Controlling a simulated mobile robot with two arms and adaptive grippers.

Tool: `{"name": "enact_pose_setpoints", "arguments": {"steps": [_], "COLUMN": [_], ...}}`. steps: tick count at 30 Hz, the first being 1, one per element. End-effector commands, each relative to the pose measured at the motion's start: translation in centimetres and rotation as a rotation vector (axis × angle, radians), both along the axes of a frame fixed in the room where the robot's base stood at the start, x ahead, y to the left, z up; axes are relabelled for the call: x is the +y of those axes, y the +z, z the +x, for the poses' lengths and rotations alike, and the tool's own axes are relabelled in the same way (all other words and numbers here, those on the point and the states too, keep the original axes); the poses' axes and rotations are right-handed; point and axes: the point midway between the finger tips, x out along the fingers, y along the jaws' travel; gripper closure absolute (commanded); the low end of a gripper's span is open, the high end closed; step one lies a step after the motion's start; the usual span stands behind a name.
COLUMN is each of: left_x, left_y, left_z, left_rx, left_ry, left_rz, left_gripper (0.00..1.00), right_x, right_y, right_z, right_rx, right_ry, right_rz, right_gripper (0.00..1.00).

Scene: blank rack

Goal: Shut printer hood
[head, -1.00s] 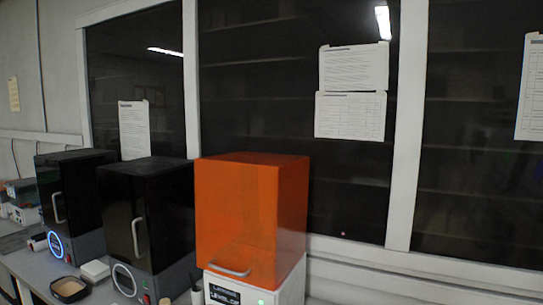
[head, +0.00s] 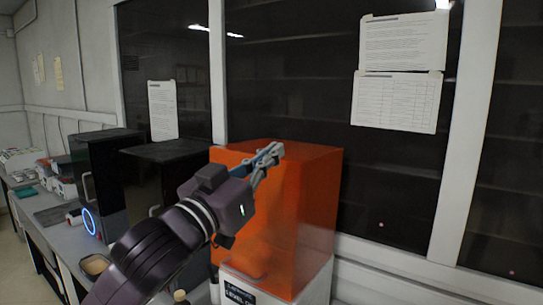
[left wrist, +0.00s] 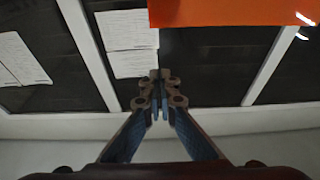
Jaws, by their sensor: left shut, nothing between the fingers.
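The printer's orange hood (head: 305,200) is a see-through box that stands over the printer's white base (head: 262,288). It looks down on the base, but my arm hides much of its front, so I cannot tell if it is fully shut. My left gripper (head: 272,152) is shut and empty, in front of the hood near its top edge. In the left wrist view the shut fingertips (left wrist: 160,80) are below an edge of the orange hood (left wrist: 235,12), with a gap in the picture. My right gripper is not in view.
A black printer (head: 165,160) stands close to the left of the orange one, with another black one (head: 95,165) beyond it. A tan tray (head: 95,264) lies on the grey bench. Behind is a glazed wall with taped papers (head: 403,42).

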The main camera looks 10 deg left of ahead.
Motion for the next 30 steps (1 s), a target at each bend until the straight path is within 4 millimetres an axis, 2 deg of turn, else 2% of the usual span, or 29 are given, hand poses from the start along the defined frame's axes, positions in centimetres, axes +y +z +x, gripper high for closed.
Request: {"name": "enact_pose_setpoints", "arguments": {"steps": [1, 7, 8, 9, 12, 18, 30], "left_x": [-0.5, -1.8, -2.1, -2.1, -2.0, -2.0, -2.0], "left_y": [0.8, 2.0, 2.1, 1.5, -0.2, -1.9, -2.4], "left_z": [1.1, 5.0, 5.5, 5.8, 5.5, 5.4, 5.3], "left_rx": [0.002, 0.002, 0.002, 0.006, 0.005, 0.002, 0.001], "left_ry": [-0.002, 0.001, 0.000, 0.000, 0.000, 0.000, -0.001], "left_rz": [-0.001, 0.000, 0.000, 0.002, 0.003, 0.002, 0.002], "left_gripper": [1.00, 1.00, 1.00, 1.00, 1.00, 1.00, 1.00], "right_x": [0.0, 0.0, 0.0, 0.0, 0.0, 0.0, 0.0], "right_y": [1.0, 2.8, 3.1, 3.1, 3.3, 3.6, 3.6], "right_z": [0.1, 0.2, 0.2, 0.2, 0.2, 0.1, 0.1], "right_rx": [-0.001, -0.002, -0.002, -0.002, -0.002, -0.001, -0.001], "right_ry": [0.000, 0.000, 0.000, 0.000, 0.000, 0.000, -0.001], "right_rz": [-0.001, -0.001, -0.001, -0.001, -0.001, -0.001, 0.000], "right_gripper": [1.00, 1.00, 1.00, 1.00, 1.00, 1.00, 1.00]}}
